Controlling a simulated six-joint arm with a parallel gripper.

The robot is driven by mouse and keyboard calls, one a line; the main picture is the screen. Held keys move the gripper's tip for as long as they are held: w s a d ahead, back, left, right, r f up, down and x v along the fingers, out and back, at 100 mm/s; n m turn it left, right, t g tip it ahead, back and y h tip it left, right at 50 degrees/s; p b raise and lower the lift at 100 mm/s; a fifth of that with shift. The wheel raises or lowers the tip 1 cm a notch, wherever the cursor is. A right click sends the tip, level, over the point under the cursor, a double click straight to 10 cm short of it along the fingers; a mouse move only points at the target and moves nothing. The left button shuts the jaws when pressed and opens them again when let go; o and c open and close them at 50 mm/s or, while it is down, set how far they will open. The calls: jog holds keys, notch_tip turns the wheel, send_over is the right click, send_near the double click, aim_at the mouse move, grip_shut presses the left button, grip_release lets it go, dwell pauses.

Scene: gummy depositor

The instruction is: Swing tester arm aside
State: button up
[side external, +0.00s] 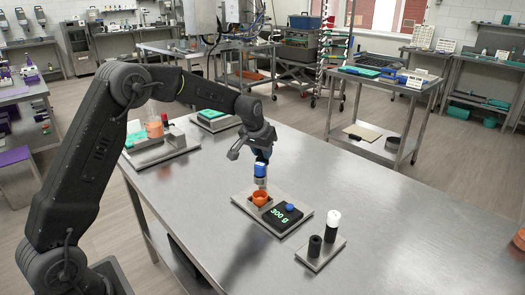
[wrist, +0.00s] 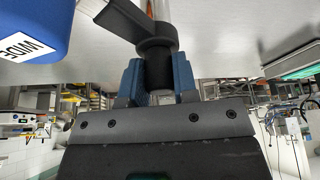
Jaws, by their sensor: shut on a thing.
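In the wrist view my gripper (wrist: 159,88) has its two blue fingers closed on a dark cylindrical piece (wrist: 156,50). A flat dark lever (wrist: 118,20) sticks out from this piece to the upper left. I cannot tell for certain whether it is the tester arm. A blue block (wrist: 30,28) labelled WIDE is at the upper left. In the side view my gripper (side external: 262,154) points down over the bench, with a blue piece (side external: 260,170) just below it. An orange cup (side external: 260,197) stands under that, beside a black scale (side external: 283,213) reading 300 g.
A small plate (side external: 315,260) holds a black cylinder (side external: 314,247) and a white-topped black post (side external: 332,224) at right. A grey tray (side external: 165,150) with a beaker stands at back left, near a green-topped block (side external: 212,116).

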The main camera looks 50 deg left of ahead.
dwell(0.3)
jog(key=n+y, duration=0.1)
jog(key=n, duration=0.2)
jog(key=n+g+y, duration=0.1)
jog(key=n, duration=0.2)
jog(key=shift+n, duration=0.4)
jog(key=n+g+y, duration=0.1)
jog(key=n, duration=0.2)
jog(key=shift+r+g, duration=0.1)
jog(key=shift+g, duration=0.2)
jog(key=shift+n+g, duration=0.7)
jog(key=shift+n, duration=1.3)
jog(key=o, duration=0.9)
jog(key=shift+v, duration=6.85)
